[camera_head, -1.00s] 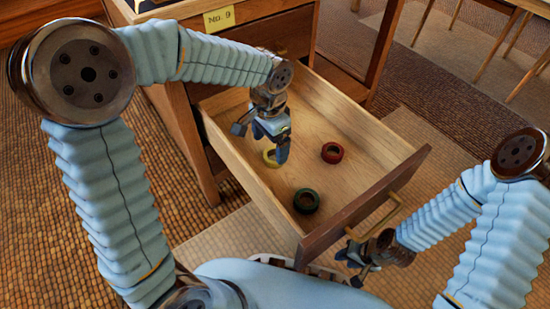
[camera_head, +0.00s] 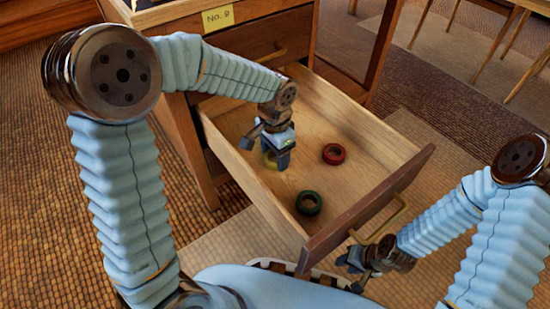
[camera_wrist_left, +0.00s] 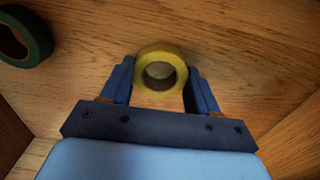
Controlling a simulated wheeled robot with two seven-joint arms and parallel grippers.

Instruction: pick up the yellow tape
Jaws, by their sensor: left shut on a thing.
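The yellow tape (camera_wrist_left: 161,55) is a small ring between the two blue fingers of my left gripper (camera_wrist_left: 160,75) in the left wrist view, with a finger against each side. In the head view the yellow tape (camera_head: 269,159) is mostly hidden behind my left gripper (camera_head: 278,163), which points down into the drawer. The tape is at or just over the drawer floor; I cannot tell whether it touches. My right gripper (camera_head: 352,268) is outside the drawer by its front handle, and its finger gap is too small to judge.
The open wooden drawer (camera_head: 330,106) also holds a red tape (camera_head: 334,154) and a green tape (camera_head: 308,203). The green tape shows at the upper left of the left wrist view (camera_wrist_left: 22,38). The drawer walls stand close around my left gripper. A brass handle (camera_head: 380,220) sticks out in front.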

